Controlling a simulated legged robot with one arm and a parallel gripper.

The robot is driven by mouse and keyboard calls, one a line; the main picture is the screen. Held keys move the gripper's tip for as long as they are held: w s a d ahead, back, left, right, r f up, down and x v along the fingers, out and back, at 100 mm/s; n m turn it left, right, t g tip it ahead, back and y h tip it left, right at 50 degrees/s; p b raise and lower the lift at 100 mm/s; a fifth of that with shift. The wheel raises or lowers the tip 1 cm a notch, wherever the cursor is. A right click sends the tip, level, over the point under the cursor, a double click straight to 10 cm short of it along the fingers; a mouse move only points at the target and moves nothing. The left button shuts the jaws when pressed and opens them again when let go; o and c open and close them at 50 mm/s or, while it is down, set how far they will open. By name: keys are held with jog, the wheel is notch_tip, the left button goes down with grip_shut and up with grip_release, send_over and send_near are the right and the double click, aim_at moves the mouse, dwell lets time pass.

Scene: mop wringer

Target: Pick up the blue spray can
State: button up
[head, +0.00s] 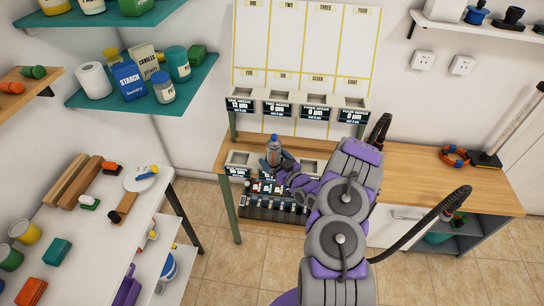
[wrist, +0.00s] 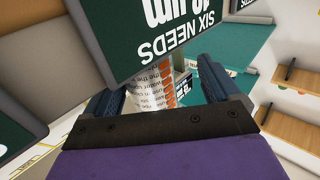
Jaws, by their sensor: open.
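A can (head: 273,143) with a blue top and an orange band stands upright at the front of the workbench, by the lower row of bins. In the wrist view its pale side with orange and dark print (wrist: 153,92) shows between my two fingers. My gripper (head: 276,160) is at the can's lower part in the head view. In the wrist view my gripper (wrist: 163,82) is open, one finger on either side of the can. I cannot tell whether either finger touches it. A dark green "SIX NEEDS" sign (wrist: 185,35) hides the can's other end there.
The wooden workbench (head: 420,180) carries labelled bins (head: 297,105) in a raised row and a lower row close to my gripper. Left are a teal shelf (head: 150,100) with boxes and tubs, and a white table (head: 70,228) with brushes. An orange ring (head: 454,156) lies right.

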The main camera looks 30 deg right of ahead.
jog(key=w, duration=0.2)
jog(key=w+d+b, duration=0.1)
jog(key=shift+w+f, duration=0.2)
jog(key=shift+f, duration=0.05)
jog(key=shift+w+d, duration=0.15)
jog(key=shift+w, duration=0.15)
jog(key=shift+a+r, duration=0.1)
jog(key=shift+a, duration=0.45)
jog(key=c, duration=0.3)
jog(key=shift+d, duration=0.3)
jog(key=c, duration=0.9)
jog(key=shift+a, duration=0.1)
jog(key=shift+c, duration=0.2)
